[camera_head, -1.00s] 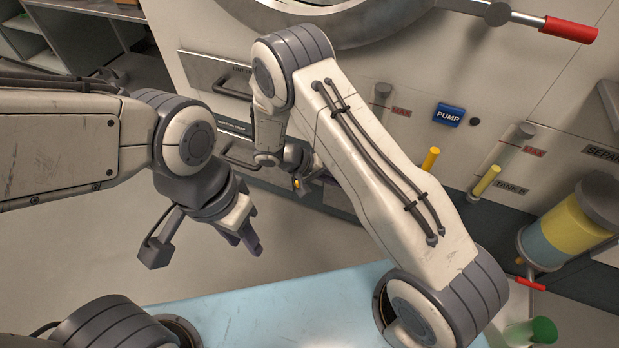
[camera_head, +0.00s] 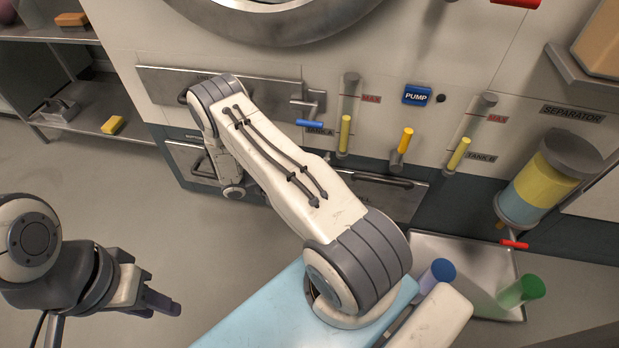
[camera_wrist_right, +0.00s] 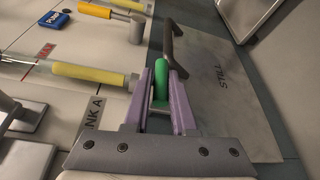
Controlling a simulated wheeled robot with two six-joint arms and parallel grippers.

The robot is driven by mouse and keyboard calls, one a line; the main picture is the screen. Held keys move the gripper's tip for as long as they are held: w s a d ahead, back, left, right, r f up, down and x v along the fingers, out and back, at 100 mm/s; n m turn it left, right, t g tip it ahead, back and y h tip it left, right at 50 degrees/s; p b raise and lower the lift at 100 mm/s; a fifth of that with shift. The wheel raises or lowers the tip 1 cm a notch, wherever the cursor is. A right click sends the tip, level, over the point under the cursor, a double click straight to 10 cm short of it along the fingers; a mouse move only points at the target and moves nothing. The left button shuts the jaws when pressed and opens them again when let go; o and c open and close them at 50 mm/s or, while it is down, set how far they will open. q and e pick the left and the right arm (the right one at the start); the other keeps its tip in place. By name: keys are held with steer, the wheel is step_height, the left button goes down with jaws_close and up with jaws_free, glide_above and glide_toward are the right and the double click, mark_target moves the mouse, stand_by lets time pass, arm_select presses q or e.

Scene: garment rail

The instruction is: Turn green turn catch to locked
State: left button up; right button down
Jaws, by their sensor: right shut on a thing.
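The green turn catch (camera_wrist_right: 160,82) shows in the right wrist view beside the dark handle (camera_wrist_right: 174,45) of a panel lettered STILL. My right gripper (camera_wrist_right: 160,88) has its purple fingers shut on the catch, one on each side. In the head view my right arm hides both the catch and the right gripper. The panel with its handle (camera_head: 382,179) shows there to the right of my arm. My left gripper (camera_head: 165,302) is at the lower left over the floor, away from the panels; its finger gap is unclear.
Above the panel are a yellow tank A gauge (camera_head: 345,135), an orange-yellow lever (camera_head: 402,150) and a blue PUMP button (camera_head: 416,96). A blue-handled catch (camera_head: 309,123) sits left of them. A tray (camera_head: 447,248) with blue and green cups stands lower right. Floor at left is open.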

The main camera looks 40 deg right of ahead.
steer(key=shift+w+f, duration=0.1)
steer(key=shift+f, duration=0.1)
stand_by(0.3)
steer(key=c, duration=0.8)
jaws_free()
steer(key=shift+r, duration=0.1)
steer(key=p+v, duration=0.2)
steer(key=v, duration=0.8)
steer(key=shift+w+a, duration=0.1)
steer(key=shift+a, duration=0.05)
